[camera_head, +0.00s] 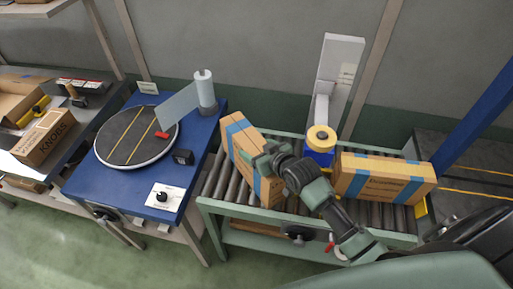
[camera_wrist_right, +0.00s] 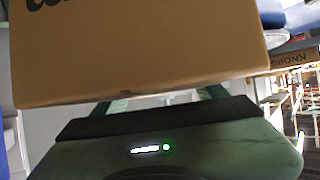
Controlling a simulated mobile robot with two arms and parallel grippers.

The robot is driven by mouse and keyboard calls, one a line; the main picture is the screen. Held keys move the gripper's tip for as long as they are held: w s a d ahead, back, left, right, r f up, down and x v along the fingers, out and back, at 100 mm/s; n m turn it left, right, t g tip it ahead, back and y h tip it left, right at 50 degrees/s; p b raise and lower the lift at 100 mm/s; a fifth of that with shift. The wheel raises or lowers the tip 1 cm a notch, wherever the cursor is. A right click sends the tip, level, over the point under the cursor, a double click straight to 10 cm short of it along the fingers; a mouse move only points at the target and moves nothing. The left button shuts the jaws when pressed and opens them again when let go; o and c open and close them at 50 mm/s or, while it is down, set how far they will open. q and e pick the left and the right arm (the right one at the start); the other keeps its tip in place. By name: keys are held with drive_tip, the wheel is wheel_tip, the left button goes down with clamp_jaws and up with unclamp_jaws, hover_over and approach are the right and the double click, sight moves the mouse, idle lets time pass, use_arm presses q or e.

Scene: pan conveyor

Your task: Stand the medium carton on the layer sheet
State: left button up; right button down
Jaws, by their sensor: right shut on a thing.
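A brown carton with blue tape strips (camera_head: 237,138) is at the left part of the roller conveyor, leaning in the picture. My right gripper (camera_head: 266,158) is shut on it from its right side. In the right wrist view the held carton (camera_wrist_right: 140,55) fills the top, with part of some dark lettering, and hides what lies beyond. A second brown carton with blue tape (camera_head: 385,178) lies on the right part of the conveyor. I cannot tell from size which is the medium one. No layer sheet is clearly recognisable. My left gripper is not in view.
A blue table (camera_head: 92,185) left of the conveyor (camera_head: 210,188) carries a round dark turntable (camera_head: 120,150) with yellow lines, clear except for a red piece at its edge. A post with a film roll (camera_head: 205,92) stands behind it.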

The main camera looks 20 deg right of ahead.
drive_tip(key=shift+r, duration=0.15)
drive_tip(key=c, duration=0.6)
unclamp_jaws()
drive_tip(key=shift+f, duration=0.25)
drive_tip(key=o, duration=0.5)
drive_tip(key=shift+c, duration=0.2)
drive_tip(key=shift+r, duration=0.15)
